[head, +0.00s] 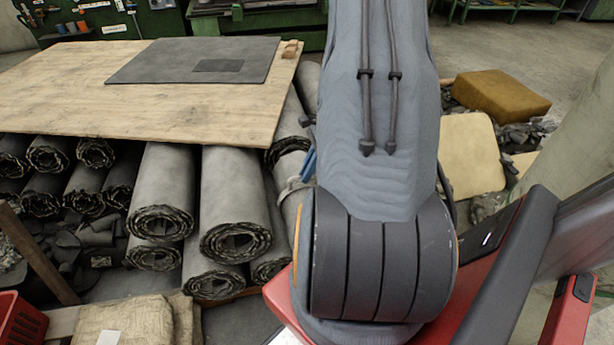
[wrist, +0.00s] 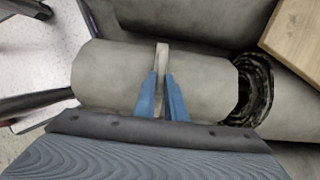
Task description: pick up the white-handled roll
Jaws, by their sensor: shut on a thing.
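The white-handled roll (wrist: 108,78) is a grey sheet roll lying across the wrist view, its spiral end at the right. Its pale handle (wrist: 162,52) is a narrow strip over the top of the roll. My gripper (wrist: 162,82) has two blue fingers, shut on this handle, one on each side. In the head view, part of the roll (head: 291,208) shows left of my arm. A blue finger (head: 308,166) shows beside it; my arm hides the rest. I cannot tell whether the roll is clear of the rolls under it.
Several other grey rolls (head: 232,195) lie stacked at left, partly under a wooden board (head: 60,95) bearing a dark sheet (head: 195,50). Foam blocks (head: 500,95) and scraps lie at right. A sack (head: 135,322) and red crate (head: 20,325) are at front left.

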